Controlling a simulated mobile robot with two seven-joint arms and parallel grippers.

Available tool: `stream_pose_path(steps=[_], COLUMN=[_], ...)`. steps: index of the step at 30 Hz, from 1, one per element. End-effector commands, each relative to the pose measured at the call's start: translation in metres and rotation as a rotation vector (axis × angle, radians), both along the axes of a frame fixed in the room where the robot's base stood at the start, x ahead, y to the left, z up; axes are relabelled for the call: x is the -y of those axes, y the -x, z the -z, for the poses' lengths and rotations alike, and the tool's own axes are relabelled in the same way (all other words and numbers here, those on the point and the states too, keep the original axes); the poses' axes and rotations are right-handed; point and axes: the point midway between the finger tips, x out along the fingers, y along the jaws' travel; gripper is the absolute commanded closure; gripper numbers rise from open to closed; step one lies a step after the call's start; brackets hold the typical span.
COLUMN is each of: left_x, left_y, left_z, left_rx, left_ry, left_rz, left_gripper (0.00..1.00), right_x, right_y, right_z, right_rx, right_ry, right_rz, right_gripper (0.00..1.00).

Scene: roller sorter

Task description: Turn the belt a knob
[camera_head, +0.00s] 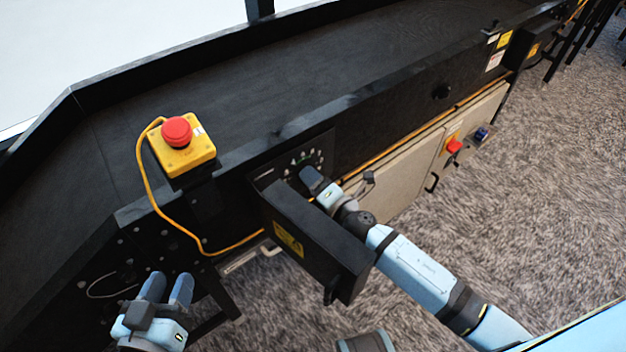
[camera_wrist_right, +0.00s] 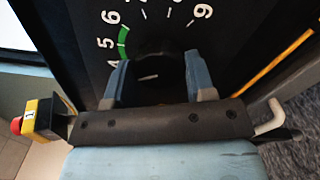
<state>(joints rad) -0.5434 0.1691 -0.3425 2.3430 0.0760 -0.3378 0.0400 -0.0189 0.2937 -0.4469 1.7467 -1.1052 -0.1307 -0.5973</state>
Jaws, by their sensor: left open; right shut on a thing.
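The belt knob (camera_wrist_right: 152,78) is a black round dial in the right wrist view, with a light pointer mark. Numbers and a green arc (camera_wrist_right: 123,44) surround it on a black panel (camera_head: 300,157). My right gripper (camera_wrist_right: 155,80) has its two fingers around the knob, one on each side, and is shut on it. In the head view the right gripper (camera_head: 316,181) reaches the panel and mostly hides the knob. My left gripper (camera_head: 166,290) is open and empty at the lower left, apart from the conveyor.
A yellow box with a red emergency button (camera_head: 177,131) sits on the conveyor edge, with a yellow cable. A black box with a warning label (camera_head: 289,240) juts out beside my right arm. The black conveyor belt (camera_head: 260,80) is empty. A red switch (camera_head: 454,146) is further right.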

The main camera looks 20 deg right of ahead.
Motion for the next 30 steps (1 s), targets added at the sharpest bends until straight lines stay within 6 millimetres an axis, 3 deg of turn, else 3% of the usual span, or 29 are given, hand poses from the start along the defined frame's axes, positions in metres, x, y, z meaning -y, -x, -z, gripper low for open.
stream_pose_path(steps=[5,6,9,20,23,30], left_x=[0.0,0.0,0.0,0.0,0.0,0.001], left_y=[0.0,0.0,0.0,0.0,0.0,0.0], left_z=[0.0,0.0,0.0,0.003,0.003,0.004], left_rx=[0.0,0.0,0.0,-0.006,-0.006,0.001], left_ry=[-0.001,-0.001,-0.001,-0.004,-0.004,0.002], left_rz=[0.001,0.001,0.001,0.001,0.001,0.002], left_gripper=[0.57,0.57,0.57,0.57,0.57,0.57], right_x=[0.0,0.0,0.0,0.001,0.005,0.022], right_y=[0.0,0.0,0.0,0.004,0.016,0.065], right_z=[0.0,0.0,0.0,0.001,0.001,0.002], right_rx=[0.0,0.0,0.0,-0.001,-0.002,-0.003], right_ry=[0.0,0.001,0.001,0.001,0.001,-0.001], right_rz=[-0.001,-0.001,-0.001,-0.001,-0.001,0.0], right_gripper=[0.74,0.48,0.25,0.24,0.24,0.24])
